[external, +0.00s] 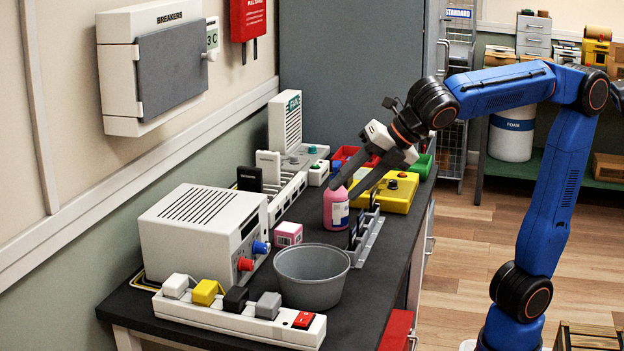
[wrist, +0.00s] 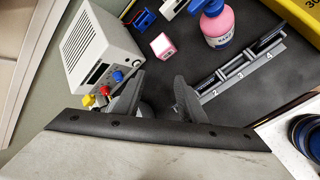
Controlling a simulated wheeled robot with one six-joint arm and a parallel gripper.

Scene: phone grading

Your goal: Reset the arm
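The red dial (external: 245,263) is on the lower front of a white power supply box (external: 202,228), beside a blue dial (external: 260,247). In the wrist view the red dial (wrist: 104,90) is small, left of my gripper's left finger, with the blue dial (wrist: 118,76) above it. The box's display is seen at a slant, and I cannot read it. My gripper (external: 346,190) is open and empty above the bench, near the pink bottle (external: 336,212) and apart from the dial. Its two fingers also show spread in the wrist view (wrist: 159,76).
A grey bucket (external: 312,277) stands right of the dials. A power strip (external: 238,318) with several plugs lies in front of the box. A pink-and-white carton (external: 288,233) and a slotted grey rack (external: 366,240) are nearby. A yellow device (external: 386,192) stands farther back.

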